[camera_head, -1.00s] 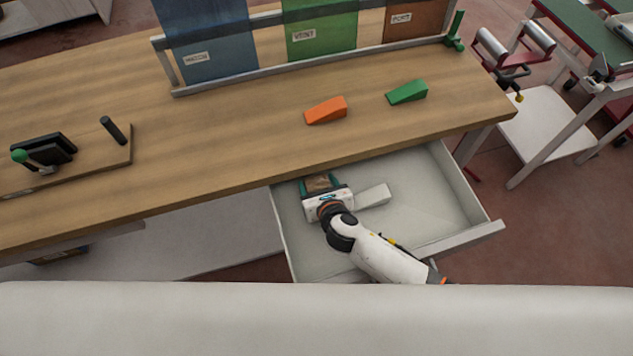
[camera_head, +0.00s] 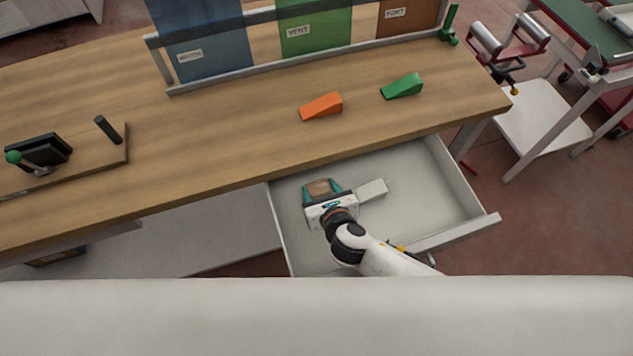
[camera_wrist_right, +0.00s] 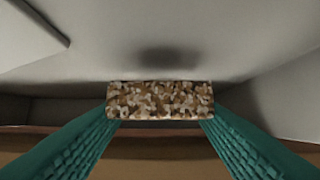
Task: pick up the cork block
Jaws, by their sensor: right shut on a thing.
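The speckled brown cork block (camera_head: 320,188) is between the teal fingers of my right gripper (camera_head: 322,187), inside the open drawer in the head view. In the right wrist view the cork block (camera_wrist_right: 160,100) spans the gap between both fingers, and each finger touches one end. A dark shadow lies on the pale drawer floor apart from the block, so the block appears held above the floor. My right gripper is shut on it. My left gripper is not in view.
The open drawer (camera_head: 488,222) has low pale walls under the wooden table (camera_head: 220,130). A pale block (camera_head: 371,189) lies beside my gripper. An orange wedge (camera_head: 321,106) and a green wedge (camera_head: 402,86) lie on the table. The drawer's right part is clear.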

